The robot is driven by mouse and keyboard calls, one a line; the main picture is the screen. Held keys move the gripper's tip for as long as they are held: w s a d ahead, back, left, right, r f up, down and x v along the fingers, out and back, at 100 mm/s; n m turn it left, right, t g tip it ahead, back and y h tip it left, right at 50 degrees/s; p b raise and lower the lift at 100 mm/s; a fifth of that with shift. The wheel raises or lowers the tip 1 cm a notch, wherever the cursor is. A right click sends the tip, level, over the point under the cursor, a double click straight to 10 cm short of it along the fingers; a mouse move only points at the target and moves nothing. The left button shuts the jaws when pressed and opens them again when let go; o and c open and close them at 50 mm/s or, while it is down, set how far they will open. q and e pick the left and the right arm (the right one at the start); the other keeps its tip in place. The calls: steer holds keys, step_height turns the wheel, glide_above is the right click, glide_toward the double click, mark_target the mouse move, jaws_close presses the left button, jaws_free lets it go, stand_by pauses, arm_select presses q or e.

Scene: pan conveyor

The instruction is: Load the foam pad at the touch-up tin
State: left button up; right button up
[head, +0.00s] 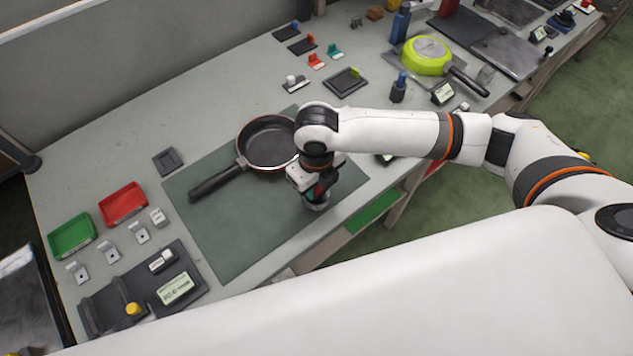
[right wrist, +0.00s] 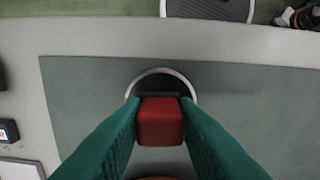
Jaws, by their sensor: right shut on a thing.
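My right gripper (head: 317,190) points down over the front edge of the green mat. In the right wrist view its teal fingers (right wrist: 160,125) are shut on a red block (right wrist: 160,122), which I take to be the foam pad's handle. The pad's underside is hidden. Directly beyond the block is a round tin (right wrist: 134,87) with a pale rim and dark inside; in the head view the tin (head: 318,206) shows partly under the gripper. I cannot tell whether the pad touches the tin's contents. My left gripper is not in view.
A dark frying pan (head: 268,143) lies on the mat (head: 235,235), left of the gripper. Red (head: 123,203) and green (head: 72,236) trays stand at the left. A lime pan (head: 428,53) is at the back right. The mat's front left is clear.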

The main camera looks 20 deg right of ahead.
steer(key=shift+s+f+p, duration=0.1)
steer(key=shift+f+p, duration=0.05)
steer(key=shift+p, duration=0.15)
stand_by(1.4)
step_height(320, 180, up, 7)
steer(key=p, duration=0.7)
steer(key=shift+p, duration=0.4)
stand_by(0.5)
